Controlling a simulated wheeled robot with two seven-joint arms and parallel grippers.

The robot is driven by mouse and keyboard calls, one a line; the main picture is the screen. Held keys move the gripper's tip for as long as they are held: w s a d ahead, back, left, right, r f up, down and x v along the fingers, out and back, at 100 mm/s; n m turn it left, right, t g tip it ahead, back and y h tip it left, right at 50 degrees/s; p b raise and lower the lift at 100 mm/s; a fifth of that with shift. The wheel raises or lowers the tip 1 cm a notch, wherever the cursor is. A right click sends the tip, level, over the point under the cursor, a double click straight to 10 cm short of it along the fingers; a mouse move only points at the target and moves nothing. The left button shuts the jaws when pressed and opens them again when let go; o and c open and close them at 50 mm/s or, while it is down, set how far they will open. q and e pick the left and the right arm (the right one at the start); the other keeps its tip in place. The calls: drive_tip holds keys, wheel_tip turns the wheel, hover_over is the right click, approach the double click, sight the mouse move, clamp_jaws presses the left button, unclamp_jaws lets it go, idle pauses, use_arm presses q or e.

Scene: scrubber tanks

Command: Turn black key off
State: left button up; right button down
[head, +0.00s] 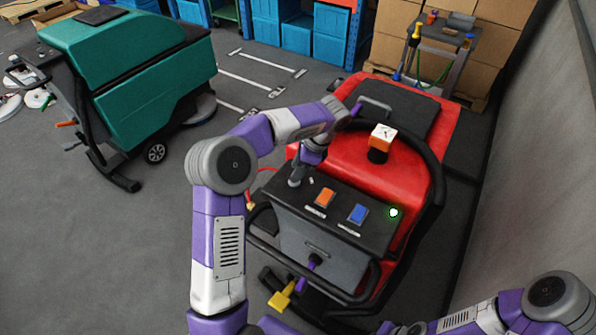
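The red scrubber tank machine (402,170) has a dark grey control console (325,240) on its near side. On the console top are an orange switch (324,198), a blue switch (358,214) and a lit green lamp (393,212). I cannot make out the black key; my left arm covers the console's left end. My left gripper (295,181) points down at that end, left of the orange switch. Its fingers are too small to tell open or shut. My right arm shows at the lower right, with its gripper out of sight.
A black bar curves around the machine, and a yellow pedal (281,299) sits low in front. An orange and white knob (383,137) stands on the red body. A green scrubber (125,75) stands left. A cart (440,45) and boxes stand behind; a wall (540,170) is right.

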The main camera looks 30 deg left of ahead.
use_arm(q)
drive_tip(key=shift+a+f, duration=0.1)
drive_tip(key=shift+f, duration=0.5)
drive_tip(key=shift+s+a+f, duration=0.15)
drive_tip(key=shift+a+f, duration=0.05)
drive_tip(key=shift+f, duration=0.15)
drive_tip(key=shift+c, duration=0.4)
clamp_jaws()
